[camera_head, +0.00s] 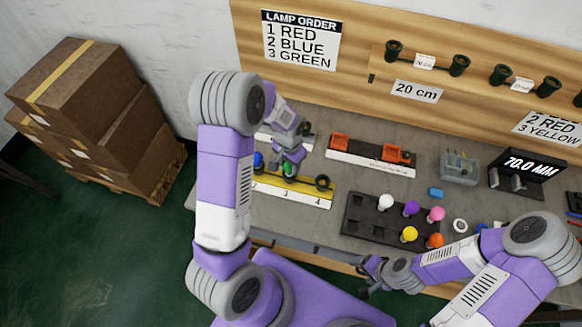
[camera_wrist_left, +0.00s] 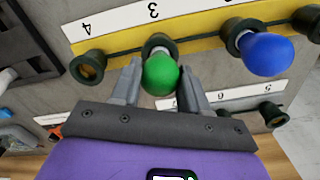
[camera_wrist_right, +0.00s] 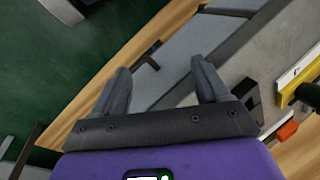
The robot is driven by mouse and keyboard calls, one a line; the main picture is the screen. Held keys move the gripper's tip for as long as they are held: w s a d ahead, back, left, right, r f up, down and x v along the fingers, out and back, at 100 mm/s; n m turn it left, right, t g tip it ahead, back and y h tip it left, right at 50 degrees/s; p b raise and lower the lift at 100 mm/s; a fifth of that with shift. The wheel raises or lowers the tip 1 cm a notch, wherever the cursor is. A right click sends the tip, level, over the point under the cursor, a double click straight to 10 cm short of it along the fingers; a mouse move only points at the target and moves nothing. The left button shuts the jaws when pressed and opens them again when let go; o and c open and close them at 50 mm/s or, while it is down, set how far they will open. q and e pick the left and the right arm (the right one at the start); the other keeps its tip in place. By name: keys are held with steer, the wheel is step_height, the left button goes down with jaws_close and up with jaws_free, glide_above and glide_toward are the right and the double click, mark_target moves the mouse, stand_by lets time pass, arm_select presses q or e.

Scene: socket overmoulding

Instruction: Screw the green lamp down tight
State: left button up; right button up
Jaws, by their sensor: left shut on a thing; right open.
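The green lamp (camera_wrist_left: 160,75) sits in the socket at position 3 of the yellow socket strip (camera_head: 300,191). It also shows in the head view (camera_head: 288,170), partly hidden by the gripper. My left gripper (camera_wrist_left: 163,85) is over it, with one finger on each side, shut on the lamp. The blue lamp (camera_wrist_left: 265,54) stands in the neighbouring socket and also shows in the head view (camera_head: 258,160). The socket at position 4 (camera_wrist_left: 88,67) is empty. My right gripper (camera_wrist_right: 160,80) is open and empty, near the table's front edge in the head view (camera_head: 370,285).
A dark tray (camera_head: 365,232) holds white, purple, pink, yellow and orange lamps. A strip with red-orange parts (camera_head: 370,150) lies behind. A clear bin (camera_head: 460,168) and a 70.0 MM display (camera_head: 528,168) stand at the right. A LAMP ORDER sign (camera_head: 300,40) hangs behind.

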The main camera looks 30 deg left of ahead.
arm_select(q)
steer(key=m, duration=0.4)
steer(key=shift+m, duration=0.3)
steer(key=m, duration=0.4)
steer(key=shift+f+p, duration=0.1)
steer(key=shift+p, duration=0.3)
steer(key=shift+m, duration=0.3)
steer(key=m+p, duration=0.1)
steer(key=m, duration=0.2)
steer(key=shift+m, duration=0.7)
